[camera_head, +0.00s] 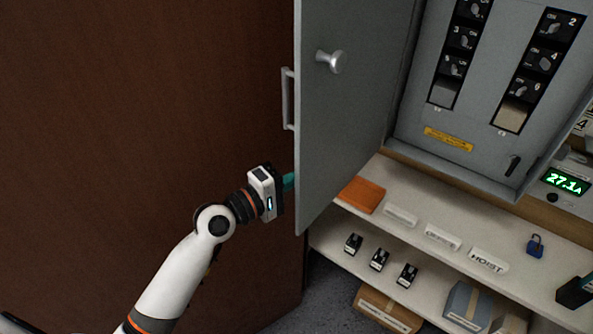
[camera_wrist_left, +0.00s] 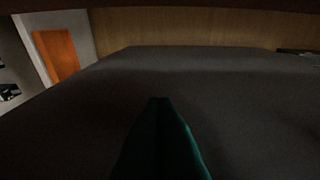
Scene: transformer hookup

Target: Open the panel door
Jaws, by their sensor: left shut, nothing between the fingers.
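The grey panel door (camera_head: 350,110) stands swung open to the left of the breaker panel (camera_head: 480,100), showing its inner face with a round knob (camera_head: 330,61). A bar handle (camera_head: 288,98) sits at its left edge. My left gripper (camera_head: 289,182) is at the door's left edge, below the handle, its teal fingertips partly hidden behind the door. In the left wrist view the fingers (camera_wrist_left: 160,105) are together and empty, in front of a wide dark grey surface (camera_wrist_left: 240,95). I cannot tell whether they touch it. My right gripper is not in view.
Below the panel, a shelf holds an orange item (camera_head: 362,194), white labels (camera_head: 442,237) and a blue padlock (camera_head: 535,245). Small breakers (camera_head: 379,259) and boxes (camera_head: 388,308) sit lower. A brown surface (camera_head: 130,100) fills the left. A meter (camera_head: 563,181) reads 27.1A.

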